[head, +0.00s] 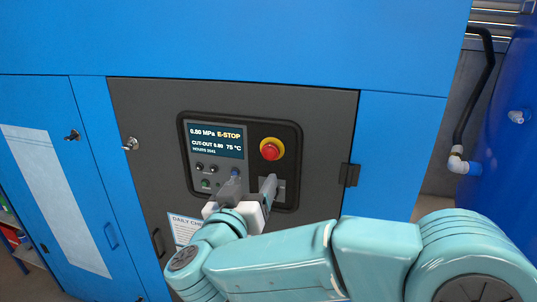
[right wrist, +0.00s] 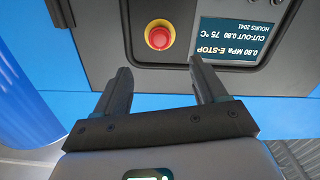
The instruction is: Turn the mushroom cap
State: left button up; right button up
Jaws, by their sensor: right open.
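The red mushroom cap (head: 270,149) sits on a yellow round base on the dark control panel (head: 247,118), right of its display. It also shows in the right wrist view as a red cap (right wrist: 159,36), where the picture is upside down. My right gripper (head: 252,186) is open and empty, with its fingers in front of the panel's lower part, below the cap in the head view. In the right wrist view, the cap lies beyond the gap between the two fingertips (right wrist: 160,68), apart from both. My left gripper is in neither view.
The display (head: 216,139) reads 0.80 MPa and E-STOP. Small knobs (head: 205,168) sit under it. The panel is set in a dark grey door (head: 140,100) with a hinge (head: 349,175) at right, in a blue cabinet (head: 400,150). A pipe (head: 472,100) and blue tank stand at far right.

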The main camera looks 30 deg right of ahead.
aim_at(269, 154)
jog(key=p+x, duration=0.2)
jog(key=x, duration=0.9)
jog(key=shift+w+d+r, duration=0.15)
jog(key=shift+w+d, duration=0.1)
jog(key=shift+d, duration=0.1)
